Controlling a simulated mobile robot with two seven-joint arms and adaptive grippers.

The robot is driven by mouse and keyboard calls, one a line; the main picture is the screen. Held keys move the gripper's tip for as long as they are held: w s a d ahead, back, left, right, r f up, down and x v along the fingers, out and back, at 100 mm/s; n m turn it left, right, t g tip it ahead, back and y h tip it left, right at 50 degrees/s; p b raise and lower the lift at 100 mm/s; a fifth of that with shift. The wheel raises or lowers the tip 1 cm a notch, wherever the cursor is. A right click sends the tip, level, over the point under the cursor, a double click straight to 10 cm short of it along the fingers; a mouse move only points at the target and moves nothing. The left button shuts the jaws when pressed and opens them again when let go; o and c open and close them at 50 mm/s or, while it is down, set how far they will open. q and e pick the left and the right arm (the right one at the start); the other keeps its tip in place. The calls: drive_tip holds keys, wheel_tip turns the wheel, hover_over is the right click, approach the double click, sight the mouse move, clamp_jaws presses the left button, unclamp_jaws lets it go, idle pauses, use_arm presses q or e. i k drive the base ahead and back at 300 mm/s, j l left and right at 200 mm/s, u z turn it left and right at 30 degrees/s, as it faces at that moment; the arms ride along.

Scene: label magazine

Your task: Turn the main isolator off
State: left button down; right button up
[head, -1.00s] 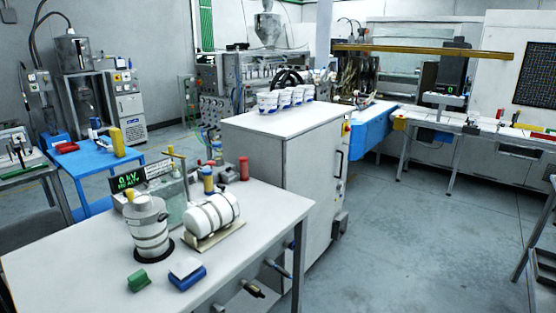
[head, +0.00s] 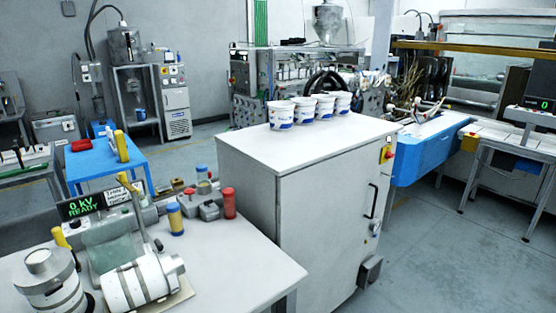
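A yellow and red switch (head: 387,153), which looks like an isolator, sits on the upper right side of the white cabinet (head: 275,200). It is small in the head view, and I cannot read its handle position. The cabinet's door has a dark vertical handle (head: 372,201) and a small round fitting (head: 374,227) below it. Neither of my grippers is in view.
Several white tubs (head: 303,109) stand on the cabinet top. A blue conveyor unit (head: 430,152) stands behind right. Grey floor (head: 440,265) is clear at the right.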

sight(388, 155)
drive_tip(key=i+l+u, duration=0.15)
drive_tip(key=l, duration=0.25)
drive_tip(key=i+l+u, duration=0.1)
drive_tip(key=l, duration=0.35)
drive_tip(key=i+l+u, duration=0.15)
drive_tip(key=l, duration=0.3)
drive_tip(key=i+l+u, duration=0.15)
drive_tip(key=l, duration=0.3)
drive_tip(key=i+l+u, duration=0.1)
drive_tip(key=l, duration=0.4)
drive_tip(key=l+u, duration=0.25)
drive_tip(key=l, duration=0.6)
drive_tip(key=l+u, duration=0.25)
drive_tip(key=l, duration=0.55)
drive_tip(key=k+l+u, duration=0.25)
drive_tip(key=l, duration=0.55)
drive_tip(key=k+l+u, duration=0.1)
drive_tip(key=l, duration=0.35)
drive_tip(key=k+l, duration=0.25)
drive_tip(key=l, duration=0.2)
drive_tip(key=k+l+u, duration=0.15)
drive_tip(key=l, duration=0.25)
drive_tip(key=k+l, duration=0.3)
drive_tip(key=l, duration=0.15)
drive_tip(key=u, duration=0.05)
